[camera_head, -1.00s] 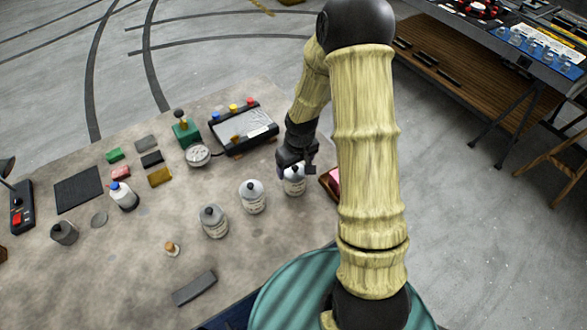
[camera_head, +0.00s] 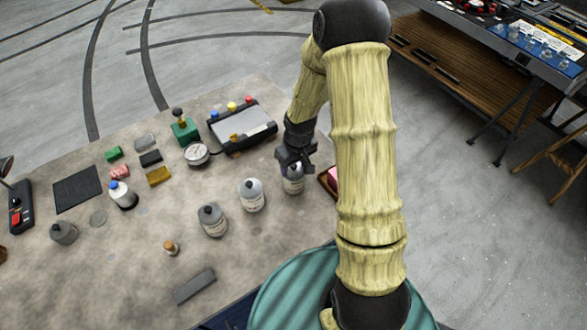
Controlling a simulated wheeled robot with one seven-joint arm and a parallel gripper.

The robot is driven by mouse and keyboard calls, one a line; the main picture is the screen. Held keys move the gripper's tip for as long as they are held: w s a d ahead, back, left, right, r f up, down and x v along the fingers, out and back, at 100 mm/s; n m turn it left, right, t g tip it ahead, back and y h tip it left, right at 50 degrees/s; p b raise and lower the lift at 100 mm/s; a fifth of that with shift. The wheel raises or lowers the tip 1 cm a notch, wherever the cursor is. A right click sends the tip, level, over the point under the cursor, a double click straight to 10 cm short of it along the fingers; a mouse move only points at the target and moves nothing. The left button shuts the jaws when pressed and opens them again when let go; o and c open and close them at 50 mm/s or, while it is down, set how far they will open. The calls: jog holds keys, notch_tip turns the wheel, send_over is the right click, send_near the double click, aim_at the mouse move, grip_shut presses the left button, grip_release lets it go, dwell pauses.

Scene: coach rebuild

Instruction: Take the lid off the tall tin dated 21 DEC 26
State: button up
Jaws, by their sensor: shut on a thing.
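Three pale tins with labels stand in a slanting row on the grey table: a left one (camera_head: 213,220), a middle one (camera_head: 251,196) and a right one (camera_head: 293,184). The left and middle tins have dark tops. The label print is too small to read, so I cannot tell which is dated 21 DEC 26. My gripper (camera_head: 294,165) is over the right tin and shut on its top, which the fingers hide. I cannot see whether the lid is apart from the tin body. The tin stands upright on the table.
A gauge (camera_head: 197,154), a black-framed device (camera_head: 242,127) and a green box with a knob (camera_head: 185,130) stand behind. A blue-capped bottle (camera_head: 122,195), a grey tin (camera_head: 64,232) and a small wooden-topped piece (camera_head: 171,248) are left. A pink thing (camera_head: 332,178) lies close right of my gripper.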

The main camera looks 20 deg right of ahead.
aim_at(294, 166)
jog(key=shift+r, duration=0.1)
notch_tip(294, 166, up, 10)
jog(key=b, duration=0.1)
jog(key=shift+b, duration=0.3)
dwell(0.7)
